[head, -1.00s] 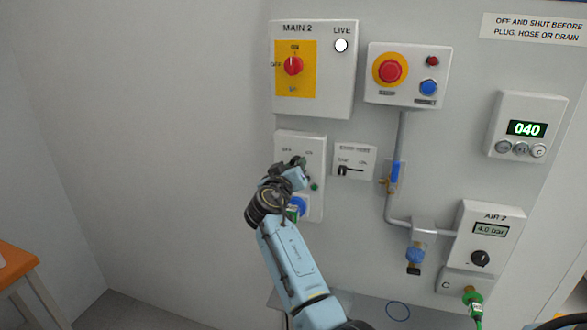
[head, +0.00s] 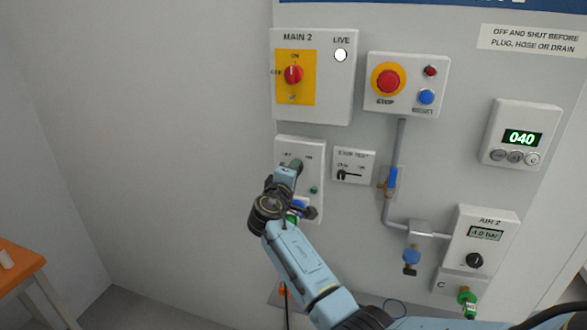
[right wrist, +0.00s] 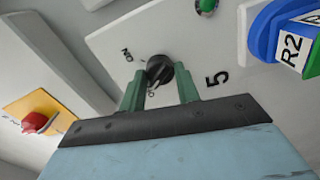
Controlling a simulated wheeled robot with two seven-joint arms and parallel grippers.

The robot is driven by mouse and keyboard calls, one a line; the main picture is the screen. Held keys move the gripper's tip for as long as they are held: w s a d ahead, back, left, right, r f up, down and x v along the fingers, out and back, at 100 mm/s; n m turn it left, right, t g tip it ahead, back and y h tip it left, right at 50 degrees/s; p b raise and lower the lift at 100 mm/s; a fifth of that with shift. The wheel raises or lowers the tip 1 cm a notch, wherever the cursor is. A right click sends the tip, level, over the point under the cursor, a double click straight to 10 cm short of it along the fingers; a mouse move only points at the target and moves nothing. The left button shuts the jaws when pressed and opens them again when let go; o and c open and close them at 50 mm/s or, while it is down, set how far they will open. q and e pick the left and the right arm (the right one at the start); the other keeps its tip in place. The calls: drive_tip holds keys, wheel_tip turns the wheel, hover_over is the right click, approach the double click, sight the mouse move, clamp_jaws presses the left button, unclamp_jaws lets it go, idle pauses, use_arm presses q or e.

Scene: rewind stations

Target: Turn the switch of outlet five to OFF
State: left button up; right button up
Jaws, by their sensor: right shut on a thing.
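The outlet five box (head: 317,172) is a light grey panel on the wall, below the MAIN 2 box. It also shows in the right wrist view, with a printed 5 (right wrist: 217,78). Its switch is a black knob (right wrist: 159,69) with an ON mark beside it; the other mark is partly covered. My right gripper (right wrist: 160,88) is shut on this knob, a green finger on each side. In the head view my right gripper (head: 292,167) covers the switch. The knob's exact pointing is hard to tell. My left gripper is not in view.
A blue plug (head: 299,205) sits in the outlet's lower part, and its R2 label shows in the right wrist view (right wrist: 292,45). A green lamp (head: 314,190) is beside my wrist. The MAIN 2 switch (head: 293,75) is above. A small box with a lever (head: 350,175) is close on the right.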

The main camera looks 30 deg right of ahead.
drive_tip(key=shift+n+p, duration=0.4)
drive_tip(key=shift+n, duration=0.5)
drive_tip(key=o, duration=1)
drive_tip(key=shift+s+a, duration=0.1)
drive_tip(key=v, duration=1.3)
drive_tip(key=shift+s+b, duration=0.1)
drive_tip(key=shift+b, duration=0.3)
